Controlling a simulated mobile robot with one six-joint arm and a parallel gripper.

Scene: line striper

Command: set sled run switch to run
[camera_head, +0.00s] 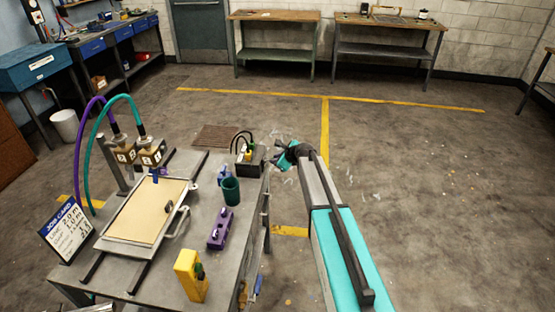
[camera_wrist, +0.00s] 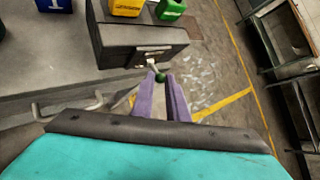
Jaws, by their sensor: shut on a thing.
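A dark grey box (camera_wrist: 140,38) stands at the table's edge in the wrist view. A small metal plate with a pale lever is on its near face, and a small green knob (camera_wrist: 160,77) is in front of it. I take this to be the sled run switch, though its setting and label are not readable. My gripper (camera_wrist: 161,83) has purple fingers closed together on the green knob. In the head view, my gripper (camera_head: 278,157) is right beside the right side of the dark box (camera_head: 250,160); my arm hides the knob there.
The grey table (camera_head: 205,255) carries a tan-topped tray (camera_head: 145,212), a dark green cup (camera_head: 231,190), a purple block (camera_head: 220,229) and a yellow device (camera_head: 190,275). Floor to the right is clear.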

